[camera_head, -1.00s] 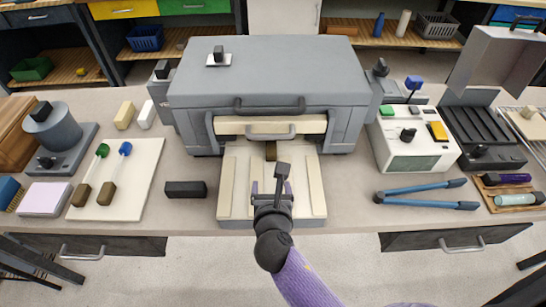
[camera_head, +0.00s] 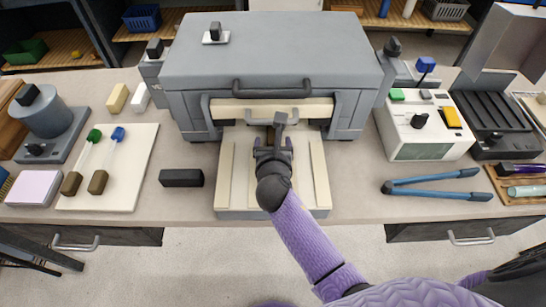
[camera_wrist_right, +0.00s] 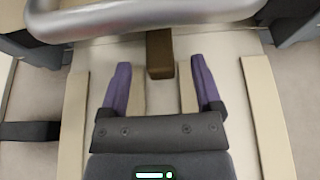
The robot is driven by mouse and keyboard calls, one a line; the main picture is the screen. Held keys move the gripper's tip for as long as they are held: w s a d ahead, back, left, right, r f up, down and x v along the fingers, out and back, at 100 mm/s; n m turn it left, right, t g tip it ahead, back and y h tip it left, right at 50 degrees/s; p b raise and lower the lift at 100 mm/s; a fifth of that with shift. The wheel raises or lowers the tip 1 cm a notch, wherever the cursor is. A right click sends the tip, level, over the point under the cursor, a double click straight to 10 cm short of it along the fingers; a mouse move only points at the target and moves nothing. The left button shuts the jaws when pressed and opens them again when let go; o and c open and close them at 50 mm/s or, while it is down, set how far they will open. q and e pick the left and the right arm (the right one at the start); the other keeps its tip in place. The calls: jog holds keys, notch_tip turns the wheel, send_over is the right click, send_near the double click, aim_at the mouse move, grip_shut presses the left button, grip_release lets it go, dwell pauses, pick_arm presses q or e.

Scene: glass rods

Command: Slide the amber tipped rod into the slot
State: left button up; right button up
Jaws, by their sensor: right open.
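A grey machine (camera_head: 275,65) stands at the back middle of the bench, with a pale slotted bed (camera_head: 235,185) in front. A brown block-shaped end (camera_wrist_right: 160,55) sticks out from under the machine's front bar, over the middle of the bed; it looks like a rod's handle. Its tip is hidden, so I cannot tell its colour. My right gripper (camera_head: 273,146) is over the bed, open. In the right wrist view its two purple fingers (camera_wrist_right: 162,66) lie on either side of the brown end, with gaps. My left gripper is not in view.
A green-tipped rod (camera_head: 84,155) and a blue-tipped rod (camera_head: 111,150) lie on a white board (camera_head: 130,190) at left. A black block (camera_head: 181,178) lies left of the bed. Blue-handled tongs (camera_head: 435,187) lie to the right. A metal handle bar (camera_wrist_right: 145,18) crosses above the brown end.

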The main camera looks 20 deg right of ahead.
jog(key=shift+b+x, duration=0.45)
jog(key=shift+x, duration=1)
jog(key=shift+c, duration=0.3)
grip_shut()
